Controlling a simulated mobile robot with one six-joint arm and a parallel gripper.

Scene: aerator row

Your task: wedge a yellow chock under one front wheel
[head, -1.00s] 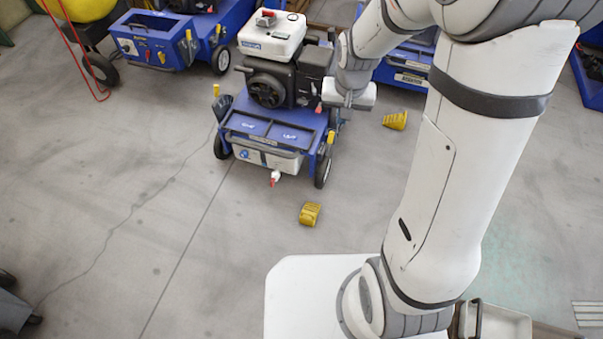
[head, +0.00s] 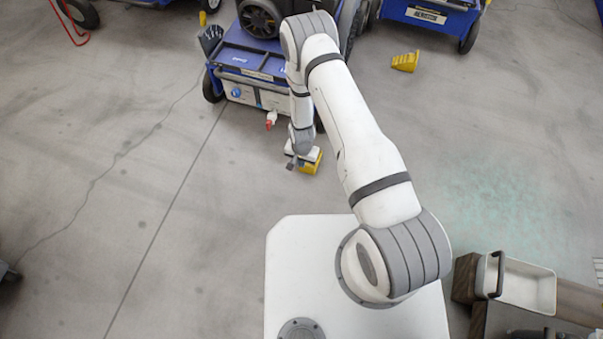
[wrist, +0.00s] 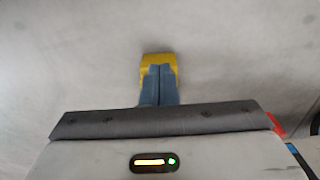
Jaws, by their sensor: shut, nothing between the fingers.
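A yellow chock (head: 311,165) lies on the concrete floor in front of a blue aerator (head: 240,60). My gripper (head: 291,165) is low beside and partly over this chock, hiding some of it. In the wrist view, the fingers of my gripper (wrist: 161,68) are together and empty, with the yellow chock (wrist: 157,56) showing just behind and around their tips. Whether they touch it I cannot tell. The aerator's left front wheel (head: 212,88) is clear; its right front wheel is mostly hidden by my arm. A second yellow chock (head: 405,62) lies on the floor farther right.
A red hitch piece (head: 270,121) juts from the aerator's front. Another blue machine (head: 430,15) stands at the back right. A white tray (head: 525,285) sits at lower right. The floor at left and right of the aerator is largely open.

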